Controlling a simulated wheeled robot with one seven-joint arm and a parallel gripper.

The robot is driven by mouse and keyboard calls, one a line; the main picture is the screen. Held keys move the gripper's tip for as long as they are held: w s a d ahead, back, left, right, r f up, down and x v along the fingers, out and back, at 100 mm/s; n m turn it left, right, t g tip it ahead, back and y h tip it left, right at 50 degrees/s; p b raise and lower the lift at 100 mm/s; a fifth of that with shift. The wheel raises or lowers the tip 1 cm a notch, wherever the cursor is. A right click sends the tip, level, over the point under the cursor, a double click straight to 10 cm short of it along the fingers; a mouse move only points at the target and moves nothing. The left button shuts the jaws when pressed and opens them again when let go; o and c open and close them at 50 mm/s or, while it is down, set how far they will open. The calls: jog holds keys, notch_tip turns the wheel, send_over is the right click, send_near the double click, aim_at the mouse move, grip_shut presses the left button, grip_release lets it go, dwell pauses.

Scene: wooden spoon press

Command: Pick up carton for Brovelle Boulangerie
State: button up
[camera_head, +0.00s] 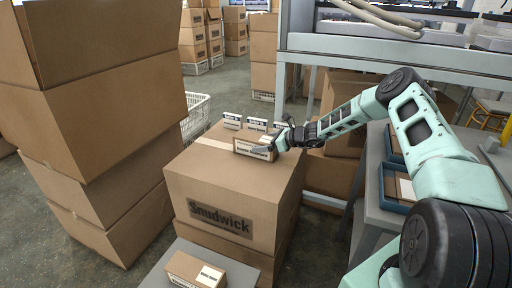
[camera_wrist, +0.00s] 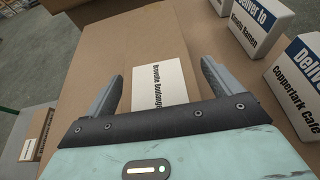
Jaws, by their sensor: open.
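The small brown carton (camera_wrist: 158,50) has a white label reading "Brovelle Boulangerie" and lies in front of my gripper (camera_wrist: 160,85) in the wrist view. My gripper is open, with one finger on either side of the label. In the head view a small carton (camera_head: 250,148) sits on top of the large "Snudwick" box (camera_head: 225,195), with my gripper (camera_head: 277,145) at its right end. Its label is too small to read there. I cannot tell whether the fingers touch the carton.
White and blue delivery signs stand behind the carton, including "Kinello Ramen" (camera_wrist: 258,22) and "Copperlark Cafe" (camera_wrist: 298,88). Another small carton (camera_head: 195,271) lies on the grey surface in front. Tall stacked boxes (camera_head: 100,90) stand left. Blue trays (camera_head: 396,185) lie on the right table.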

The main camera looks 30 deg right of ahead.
jog(key=shift+c, duration=0.3)
jog(key=shift+r, duration=0.1)
jog(key=c, duration=1.2)
